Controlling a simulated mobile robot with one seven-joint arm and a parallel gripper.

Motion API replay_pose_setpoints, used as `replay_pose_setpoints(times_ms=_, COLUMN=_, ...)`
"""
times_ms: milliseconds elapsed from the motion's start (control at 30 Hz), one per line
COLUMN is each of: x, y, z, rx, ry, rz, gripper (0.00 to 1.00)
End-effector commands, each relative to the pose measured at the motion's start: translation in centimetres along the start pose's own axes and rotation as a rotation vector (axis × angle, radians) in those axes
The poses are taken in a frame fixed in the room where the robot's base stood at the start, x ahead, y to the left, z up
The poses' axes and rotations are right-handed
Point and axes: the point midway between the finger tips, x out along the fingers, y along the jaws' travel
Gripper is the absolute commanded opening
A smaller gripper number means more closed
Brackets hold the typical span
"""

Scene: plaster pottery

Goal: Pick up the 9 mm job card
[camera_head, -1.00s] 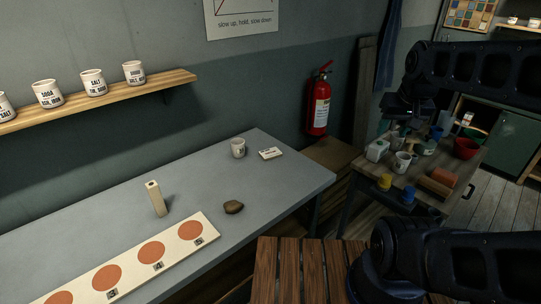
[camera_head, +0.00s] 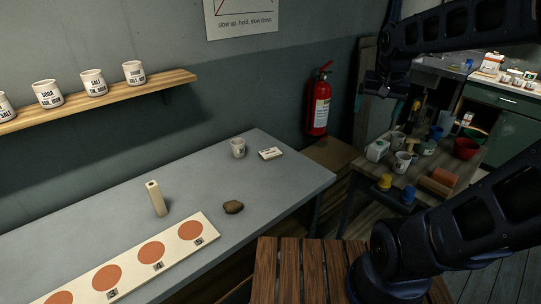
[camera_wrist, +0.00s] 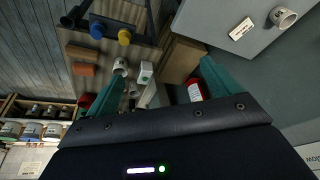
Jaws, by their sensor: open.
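A small white card-like block (camera_head: 270,153) with dark print lies flat on the grey table (camera_head: 300,178), beside a white mug (camera_head: 238,148). Its print is too small to read, so I cannot tell whether it says 9 mm. It also shows in the wrist view (camera_wrist: 240,29), at the upper right near the table edge. My gripper (camera_wrist: 162,70) shows two teal fingers spread apart with nothing held between them. In the head view, my gripper (camera_head: 376,88) is high at the right, well away from the card and above the side table.
A brown lump (camera_head: 233,207), an upright beige block (camera_head: 156,198) and a board with orange discs (camera_head: 130,262) are on the grey table. A fire extinguisher (camera_head: 319,105) hangs on the wall. The cluttered side table (camera_head: 420,180) stands right.

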Motion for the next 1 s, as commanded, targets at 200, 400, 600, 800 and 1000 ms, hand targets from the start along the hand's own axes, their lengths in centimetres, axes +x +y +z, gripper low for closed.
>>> replay_pose_setpoints(times_ms=200, x=2.1, y=-3.5, z=-4.5, rx=0.100, ry=-0.040, rz=0.029, gripper=0.89)
replay_pose_setpoints(times_ms=400, x=4.6, y=-7.1, z=-8.1, rx=0.195, ry=-0.062, rz=0.064, gripper=0.89)
replay_pose_setpoints(times_ms=600, x=7.8, y=-11.2, z=-11.2, rx=0.286, ry=-0.075, rz=0.105, gripper=0.89)
replay_pose_setpoints(times_ms=800, x=11.5, y=-15.9, z=-13.6, rx=0.374, ry=-0.075, rz=0.149, gripper=0.89)
replay_pose_setpoints(times_ms=1000, x=15.8, y=-20.8, z=-15.1, rx=0.459, ry=-0.065, rz=0.194, gripper=0.89)
